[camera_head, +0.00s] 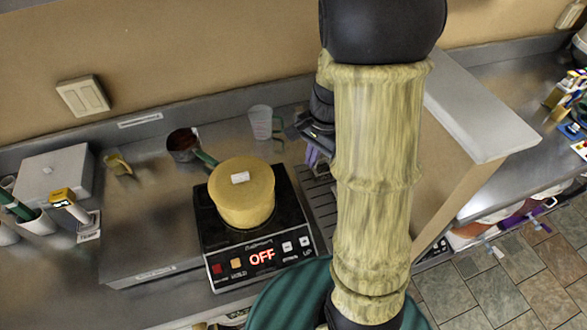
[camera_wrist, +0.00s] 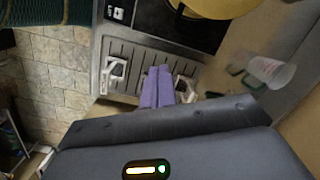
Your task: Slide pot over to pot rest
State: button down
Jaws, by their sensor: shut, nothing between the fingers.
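The yellow lidded pot (camera_head: 243,205) stands upright on the black induction cooktop (camera_head: 215,235), whose display reads OFF. A white knob is on its lid, and a green handle shows behind it. Part of the pot also shows at the top of the wrist view (camera_wrist: 222,7). The slatted grey pot rest (camera_head: 322,203) lies just right of the cooktop, partly hidden by my arm; it also shows in the wrist view (camera_wrist: 150,52). My gripper (camera_wrist: 157,72) has its purple fingers together, empty, over the pot rest and apart from the pot.
A clear cup (camera_head: 261,122) and a dark red pan (camera_head: 184,144) stand behind the cooktop. A grey box (camera_head: 55,180) and a yellow-topped tool (camera_head: 64,198) are at the left. A partition with a pale top (camera_head: 480,110) rises right of my arm. The steel counter between is mostly clear.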

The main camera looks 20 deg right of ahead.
jog(key=w+d+m, duration=0.1)
jog(key=m, duration=0.1)
jog(key=w+d+m+y, duration=0.1)
jog(key=m, duration=0.1)
jog(key=w+d+m, duration=0.1)
jog(key=w+m, duration=0.1)
jog(key=shift+d+f+y, duration=0.15)
jog(key=shift+d+y, duration=0.15)
jog(key=shift+w+f, duration=0.1)
jog(key=a+f+p, duration=0.4)
jog(key=a+f, duration=0.3)
jog(key=f, duration=0.2)
jog(key=shift+f, duration=0.2)
